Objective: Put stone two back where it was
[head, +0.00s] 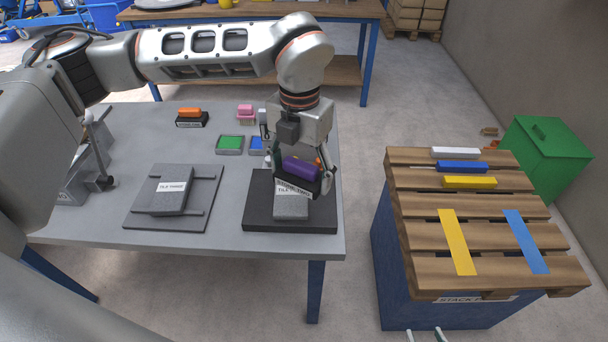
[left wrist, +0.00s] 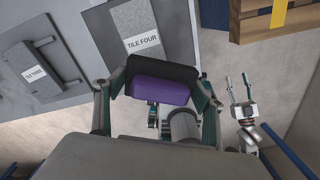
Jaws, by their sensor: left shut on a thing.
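A purple block on a black base (head: 300,168) is in my left gripper (head: 300,172), above the grey slab marked TILE FOUR (head: 291,207). In the left wrist view the purple block (left wrist: 160,91) lies between the two fingers, which are shut on its black base. The label on its front is too small to read surely. I cannot tell whether it touches the slab. My right gripper (left wrist: 240,92) shows in the left wrist view with its fingers apart and nothing between them. In the head view only its tips show at the bottom edge.
A matching orange block on a black base (head: 190,117) and a pink one (head: 245,111) stand at the table's back. Green (head: 229,144) and blue (head: 257,143) pads lie nearby. TILE THREE (head: 170,198) lies left. A pallet (head: 480,240) with coloured bars stands right, across a floor gap.

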